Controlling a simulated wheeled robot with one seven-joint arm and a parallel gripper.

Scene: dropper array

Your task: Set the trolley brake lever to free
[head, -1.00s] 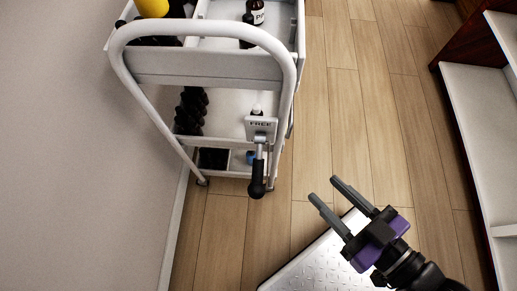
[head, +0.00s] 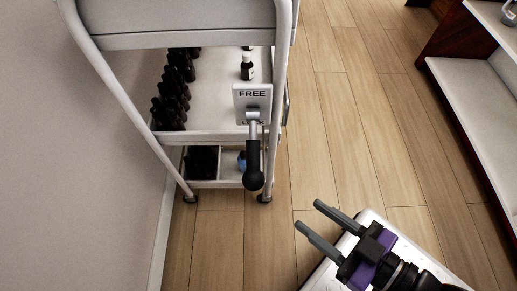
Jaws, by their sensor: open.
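The trolley (head: 180,42) is white, with a tubular frame, and stands at the upper left of the head view. Its brake lever (head: 253,165) has a metal shank and a black grip with a round knob. The lever hangs downward from a small plate (head: 252,97) marked "FREE" at the top. Lettering at the plate's lower edge is partly covered by the lever's mount. My gripper (head: 310,216) is open and empty, to the lower right of the lever and apart from it, with its fingers pointing up and left.
Dark bottles (head: 172,90) stand on the trolley's middle shelf, and a single bottle (head: 247,68) stands behind the plate. A wall (head: 70,170) runs close along the left. White shelving (head: 470,110) stands at the right. The wooden floor (head: 350,120) between is clear.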

